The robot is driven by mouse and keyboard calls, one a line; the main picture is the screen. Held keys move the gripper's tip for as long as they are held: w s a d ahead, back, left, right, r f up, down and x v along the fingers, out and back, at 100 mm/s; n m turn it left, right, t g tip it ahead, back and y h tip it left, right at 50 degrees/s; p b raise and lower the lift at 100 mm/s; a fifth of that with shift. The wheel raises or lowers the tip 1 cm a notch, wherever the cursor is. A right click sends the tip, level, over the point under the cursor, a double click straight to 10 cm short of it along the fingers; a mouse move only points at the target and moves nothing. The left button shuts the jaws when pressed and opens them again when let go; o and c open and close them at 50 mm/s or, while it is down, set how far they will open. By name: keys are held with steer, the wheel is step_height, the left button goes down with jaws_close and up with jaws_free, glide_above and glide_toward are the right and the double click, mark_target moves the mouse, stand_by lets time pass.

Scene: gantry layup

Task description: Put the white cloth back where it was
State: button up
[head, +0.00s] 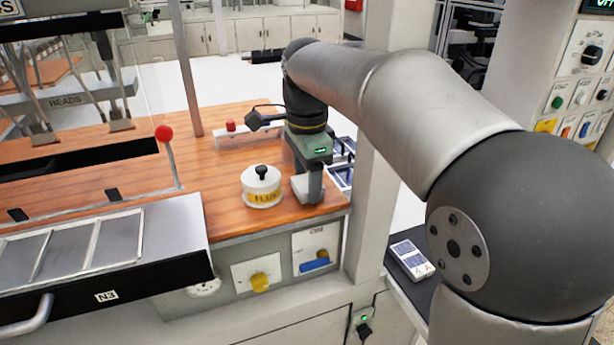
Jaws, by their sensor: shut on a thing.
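My gripper (308,192) is low over the right end of the wooden bench top (225,140), just right of a white round pot labelled FLUX (262,187) with a black knob. The gripper is shut on a small pale piece, which I take to be the white cloth (300,188). Only a little of it shows beside the grey finger, and its full shape is hidden. I cannot tell whether it touches the bench. No other white cloth shows.
A white bar with a red button (231,127) lies behind the pot. A red-knobbed lever (164,134) and metal-framed trays (75,250) are at left. Blue-and-white panels (341,177) lie beyond the gripper. A post (380,150) stands right of the bench.

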mark_target(307, 182)
steer(key=shift+f, duration=0.2)
steer(key=o, duration=0.9)
step_height(307, 182, up, 12)
steer(key=shift+r+p, duration=0.25)
steer(key=shift+p, duration=0.25)
